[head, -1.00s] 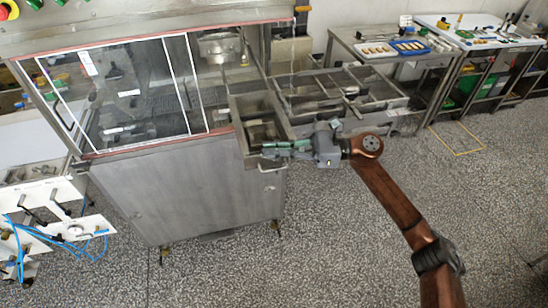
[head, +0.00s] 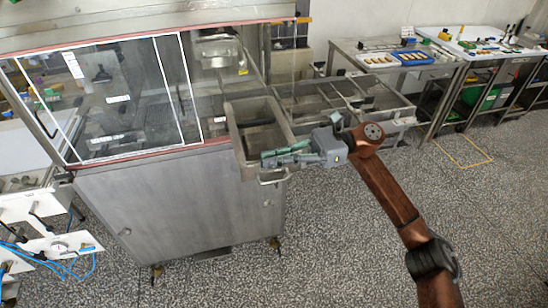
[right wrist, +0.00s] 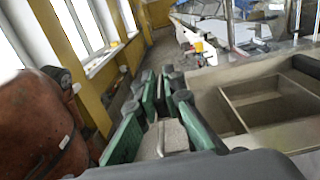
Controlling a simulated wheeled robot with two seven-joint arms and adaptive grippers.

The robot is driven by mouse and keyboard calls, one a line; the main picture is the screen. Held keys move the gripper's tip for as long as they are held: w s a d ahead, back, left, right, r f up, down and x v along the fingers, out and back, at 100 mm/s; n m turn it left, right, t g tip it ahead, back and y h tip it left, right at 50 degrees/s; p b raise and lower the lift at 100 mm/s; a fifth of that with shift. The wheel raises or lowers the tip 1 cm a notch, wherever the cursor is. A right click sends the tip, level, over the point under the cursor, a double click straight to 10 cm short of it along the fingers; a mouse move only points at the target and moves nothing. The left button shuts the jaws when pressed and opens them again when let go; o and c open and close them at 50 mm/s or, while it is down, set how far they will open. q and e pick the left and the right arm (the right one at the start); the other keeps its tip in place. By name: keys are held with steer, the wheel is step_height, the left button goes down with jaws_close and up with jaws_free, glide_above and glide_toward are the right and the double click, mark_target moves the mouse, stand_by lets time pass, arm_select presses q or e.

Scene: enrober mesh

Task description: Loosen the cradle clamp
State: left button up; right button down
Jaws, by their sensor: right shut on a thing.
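My right gripper (head: 268,159) reaches in from the right, with green fingers at the front rim of the open metal tank (head: 240,140). A wire handle (head: 273,180) hangs on the tank's front, just below the fingers. The right wrist view shows the gripper (right wrist: 156,88) with its fingers close together at the tips. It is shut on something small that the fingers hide. A thin bent bar (right wrist: 162,140) shows between the fingers, against speckled grey. I cannot pick out the cradle clamp with certainty. My left gripper is not in view.
The enrober cabinet (head: 180,210) with its clear guard (head: 110,100) stands left of the tank. A sectioned metal trough (head: 345,100) lies behind the gripper, with side tables (head: 390,62) beyond. A white fixture (head: 60,245) stands at lower left. Floor (head: 340,240) in front is clear.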

steer(key=c, duration=2)
jaws_free()
steer(key=shift+c, duration=0.2)
steer(key=v, duration=1.2)
